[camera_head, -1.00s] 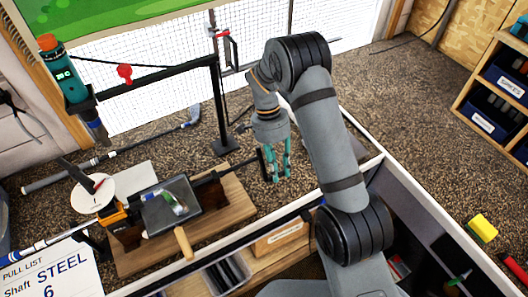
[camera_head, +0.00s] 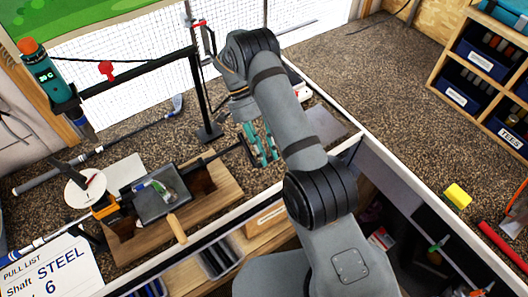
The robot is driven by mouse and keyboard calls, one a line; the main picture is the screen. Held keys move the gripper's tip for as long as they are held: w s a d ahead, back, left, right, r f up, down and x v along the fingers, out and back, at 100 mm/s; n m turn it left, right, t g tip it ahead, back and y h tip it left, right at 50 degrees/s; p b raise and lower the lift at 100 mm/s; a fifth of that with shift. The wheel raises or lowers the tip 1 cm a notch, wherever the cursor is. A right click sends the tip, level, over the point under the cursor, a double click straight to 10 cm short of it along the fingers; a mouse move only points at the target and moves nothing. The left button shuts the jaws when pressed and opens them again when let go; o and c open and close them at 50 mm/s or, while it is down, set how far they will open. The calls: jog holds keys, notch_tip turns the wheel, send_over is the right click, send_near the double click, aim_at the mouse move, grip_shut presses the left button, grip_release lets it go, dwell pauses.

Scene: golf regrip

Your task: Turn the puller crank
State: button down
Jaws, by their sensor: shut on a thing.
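The puller (camera_head: 165,195) lies on a wooden base (camera_head: 220,190) at the centre left, with a dark plate on it. A black screw rod (camera_head: 208,160) runs from it to the right. The black crank arm (camera_head: 246,150) is at the rod's right end. My gripper (camera_head: 265,158) points down at the crank with its teal fingers tilted. It is shut on the crank's handle, which the fingers mostly hide.
A black post with a crossbar (camera_head: 200,95) stands close behind the crank. A club (camera_head: 110,145) lies on the bench at the left. A wooden-handled tool (camera_head: 177,228) sits in front of the puller. Bins (camera_head: 470,95) stand at the far right.

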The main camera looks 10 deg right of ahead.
jog(key=shift+d, duration=0.1)
jog(key=c, duration=1.5)
grip_release()
jog(key=shift+c, duration=0.2)
jog(key=shift+o, duration=0.3)
jog(key=v, duration=0.7)
jog(key=shift+r, duration=0.2)
jog(key=shift+f, duration=0.1)
jog(key=x, duration=0.7)
jog(key=shift+f, duration=0.25)
jog(key=shift+t, duration=0.3)
